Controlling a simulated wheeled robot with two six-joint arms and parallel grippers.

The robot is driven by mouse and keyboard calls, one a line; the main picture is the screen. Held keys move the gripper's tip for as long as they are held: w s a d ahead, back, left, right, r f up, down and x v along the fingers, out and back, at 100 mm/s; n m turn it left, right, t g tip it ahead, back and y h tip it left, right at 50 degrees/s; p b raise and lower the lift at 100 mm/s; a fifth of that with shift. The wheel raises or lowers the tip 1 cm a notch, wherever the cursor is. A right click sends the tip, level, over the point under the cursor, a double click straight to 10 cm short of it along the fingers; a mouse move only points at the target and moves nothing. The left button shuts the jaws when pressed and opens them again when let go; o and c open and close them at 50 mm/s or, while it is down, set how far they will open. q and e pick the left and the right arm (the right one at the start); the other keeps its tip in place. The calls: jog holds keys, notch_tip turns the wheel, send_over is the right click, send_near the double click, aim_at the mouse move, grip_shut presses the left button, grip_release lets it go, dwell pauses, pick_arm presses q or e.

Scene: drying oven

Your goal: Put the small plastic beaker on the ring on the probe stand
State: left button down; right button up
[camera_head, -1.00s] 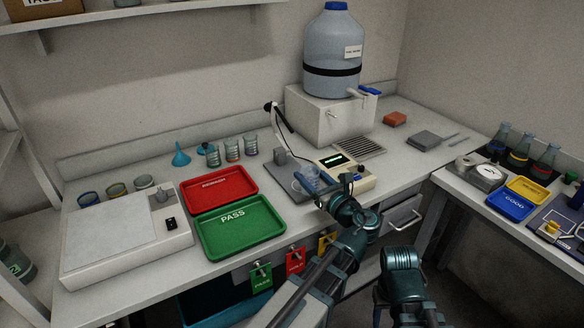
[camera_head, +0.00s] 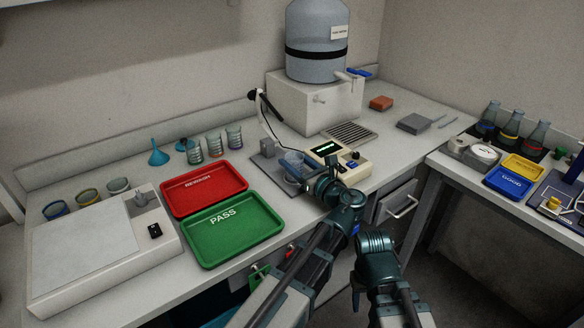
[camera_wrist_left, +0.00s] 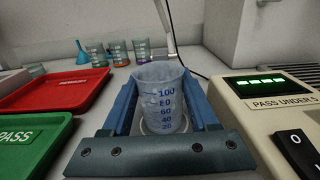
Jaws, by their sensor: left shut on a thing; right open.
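The small plastic beaker (camera_head: 291,181) is clear with blue graduation marks. It stands upright between the blue fingers of my left gripper (camera_head: 303,170), which is shut on it. In the left wrist view the beaker (camera_wrist_left: 166,98) fills the space between the fingers. The probe stand has a grey base plate (camera_head: 264,171) and a pale bent arm (camera_head: 268,124). A pale ring (camera_wrist_left: 146,128) shows around the beaker's foot in the left wrist view; whether the beaker touches it I cannot tell. My right gripper (camera_head: 375,243) is open, low in front of the bench; its fingers are hardly visible.
A meter (camera_head: 338,161) with a lit display stands close right of my left gripper. The red tray (camera_head: 205,204) and green tray (camera_head: 235,245) lie to the left. Several glass beakers stand behind the trays.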

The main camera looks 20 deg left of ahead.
pick_arm(q)
jog(key=shift+f, duration=0.15)
jog(key=shift+f, duration=0.1)
jog(key=shift+c, duration=0.8)
grip_release()
